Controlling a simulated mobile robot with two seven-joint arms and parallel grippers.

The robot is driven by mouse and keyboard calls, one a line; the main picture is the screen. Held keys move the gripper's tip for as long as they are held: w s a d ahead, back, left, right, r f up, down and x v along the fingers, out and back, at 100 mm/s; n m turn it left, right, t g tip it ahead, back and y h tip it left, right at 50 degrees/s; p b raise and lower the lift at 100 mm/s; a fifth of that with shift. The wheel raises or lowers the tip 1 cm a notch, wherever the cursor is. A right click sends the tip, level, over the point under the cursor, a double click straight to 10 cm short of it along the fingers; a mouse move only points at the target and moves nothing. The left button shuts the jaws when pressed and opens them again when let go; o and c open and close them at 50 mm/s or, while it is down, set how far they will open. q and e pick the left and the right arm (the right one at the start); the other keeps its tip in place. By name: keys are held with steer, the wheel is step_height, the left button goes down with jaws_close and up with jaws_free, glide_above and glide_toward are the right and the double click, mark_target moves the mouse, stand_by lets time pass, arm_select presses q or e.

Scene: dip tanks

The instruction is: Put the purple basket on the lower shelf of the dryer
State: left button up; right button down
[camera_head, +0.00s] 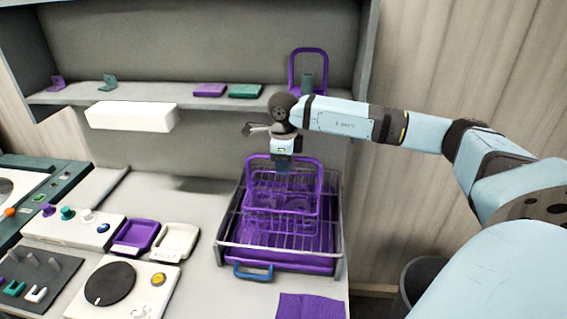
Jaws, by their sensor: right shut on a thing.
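The purple basket (264,205) has wire-like sides and a tall arched handle. My right gripper (284,166) points down and is shut on the top bar of that handle. The basket is upright, over or inside a grey wire-framed rack with a purple base (290,262) and a blue front handle (252,271). I cannot tell whether the basket touches the rack. Nothing in view is clearly marked as the dryer; the rack may be part of it. My left gripper is not in view.
A wall shelf (150,98) holds purple and green pads and a second purple handle (308,52). A white block (131,116) juts out below it. Control boxes and small trays crowd the left. A purple cloth (310,306) lies in front. A dark bin (423,280) stands right.

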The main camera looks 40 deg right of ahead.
steer(key=shift+f, duration=0.1)
steer(key=c, duration=1.1)
jaws_free()
